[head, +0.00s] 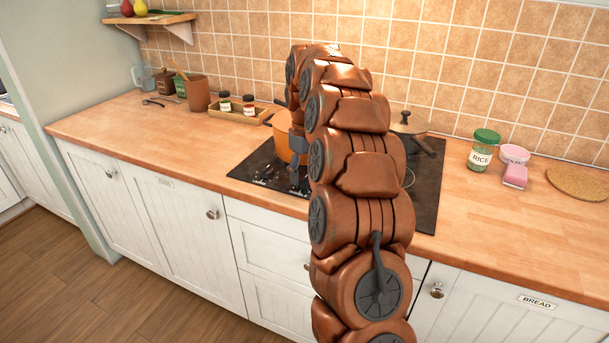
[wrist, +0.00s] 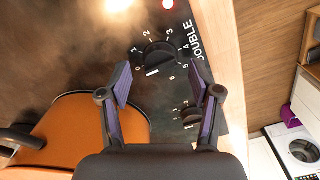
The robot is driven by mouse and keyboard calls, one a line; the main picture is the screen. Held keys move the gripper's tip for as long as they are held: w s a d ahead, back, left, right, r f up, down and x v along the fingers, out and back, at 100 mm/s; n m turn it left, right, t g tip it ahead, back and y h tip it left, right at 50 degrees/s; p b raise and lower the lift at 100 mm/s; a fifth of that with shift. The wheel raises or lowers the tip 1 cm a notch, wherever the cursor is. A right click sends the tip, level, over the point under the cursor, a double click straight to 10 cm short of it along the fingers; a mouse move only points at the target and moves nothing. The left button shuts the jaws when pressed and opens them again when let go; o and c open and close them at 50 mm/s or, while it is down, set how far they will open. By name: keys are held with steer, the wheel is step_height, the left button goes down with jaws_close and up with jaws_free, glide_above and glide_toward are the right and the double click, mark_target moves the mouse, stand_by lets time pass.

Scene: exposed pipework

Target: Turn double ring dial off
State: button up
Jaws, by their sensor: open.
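The double ring dial (wrist: 158,58) is a round black knob on the dark stove panel, with numbers around it and the word "DOUBLE" beside it in the wrist view. A white mark shows on its lower-left side, but I cannot tell surely which number it points to. My gripper (wrist: 161,80) is open, its two purple-padded fingers apart on either side of the dial's lower part; I cannot tell whether they touch it. In the head view my gripper (head: 298,160) is over the stove's front left, and the dial is hidden or too small to tell.
A second dial (wrist: 192,115) sits near my right finger. An orange pot (wrist: 75,125) stands close to my left finger; the pot also shows in the head view (head: 283,132). A lidded pan (head: 408,123) stands at the back.

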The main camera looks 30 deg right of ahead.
mark_target(305, 178)
step_height(305, 178, up, 11)
stand_by(0.7)
stand_by(0.5)
